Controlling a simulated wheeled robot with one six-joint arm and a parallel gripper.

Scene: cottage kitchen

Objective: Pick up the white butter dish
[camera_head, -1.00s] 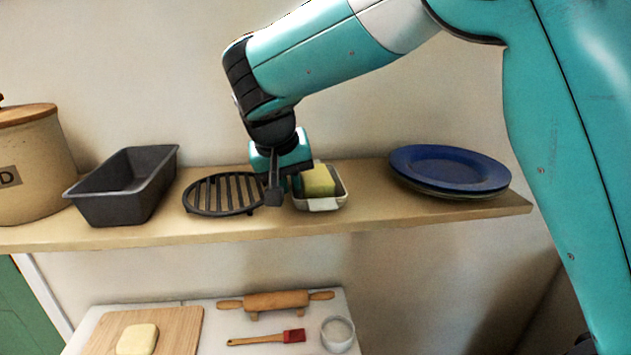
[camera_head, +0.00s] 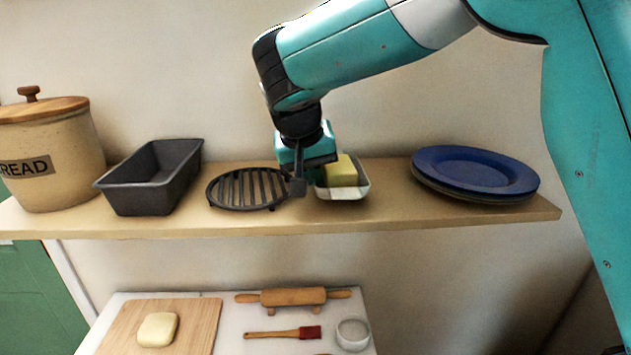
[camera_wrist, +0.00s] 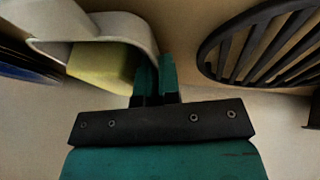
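The white butter dish (camera_head: 352,193) holds a yellow block of butter (camera_head: 341,170) and is at the middle of the wooden shelf, right of the black grill. My gripper (camera_head: 298,186) is at its left side, pointing down. In the wrist view, the dish's pale rim (camera_wrist: 66,47) runs to my gripper (camera_wrist: 156,75), whose teal fingers are close together on either side of the dish's wall. The dish's left end is partly hidden by my gripper. I cannot tell clearly whether its underside still touches the shelf.
The black round grill (camera_head: 247,189) lies close left of my gripper. A dark loaf tin (camera_head: 150,178) and a bread crock (camera_head: 50,150) stand further left. Blue plates (camera_head: 475,170) are stacked to the right. The shelf's front edge (camera_head: 420,221) is near.

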